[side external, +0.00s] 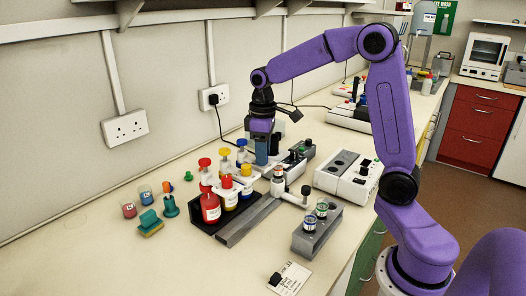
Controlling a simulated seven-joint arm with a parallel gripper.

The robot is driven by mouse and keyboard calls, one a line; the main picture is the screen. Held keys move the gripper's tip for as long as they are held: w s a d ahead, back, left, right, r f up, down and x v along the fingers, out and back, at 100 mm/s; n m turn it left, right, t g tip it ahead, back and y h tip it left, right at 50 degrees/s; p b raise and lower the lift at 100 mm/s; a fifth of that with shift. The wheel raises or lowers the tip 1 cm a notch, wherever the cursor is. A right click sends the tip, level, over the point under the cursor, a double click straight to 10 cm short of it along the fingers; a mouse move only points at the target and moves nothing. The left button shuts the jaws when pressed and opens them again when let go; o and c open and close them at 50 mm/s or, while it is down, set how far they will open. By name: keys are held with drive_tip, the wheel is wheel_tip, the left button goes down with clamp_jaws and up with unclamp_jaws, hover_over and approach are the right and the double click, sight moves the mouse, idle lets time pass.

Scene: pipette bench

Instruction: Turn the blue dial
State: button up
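My gripper (262,142) points straight down over the middle of the bench, behind the row of bottles. A blue upright piece (262,153) shows directly below its purple body. I cannot tell whether this is the blue dial or part of my gripper. The fingertips are too small and hidden to show whether they are open or shut, or whether they touch anything. No other blue dial can be made out clearly.
Bottles with red and yellow caps (210,208) stand in front of my gripper. A white device (346,174) is to its right, and a grey block with two small jars (317,229) is nearer. The bench's front left is clear.

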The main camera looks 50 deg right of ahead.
clamp_jaws()
drive_tip(key=shift+m, duration=0.3)
drive_tip(key=m, duration=0.3)
drive_tip(key=shift+m, duration=2.1)
drive_tip(key=shift+r, duration=0.1)
drive_tip(key=shift+o, duration=1.9)
unclamp_jaws()
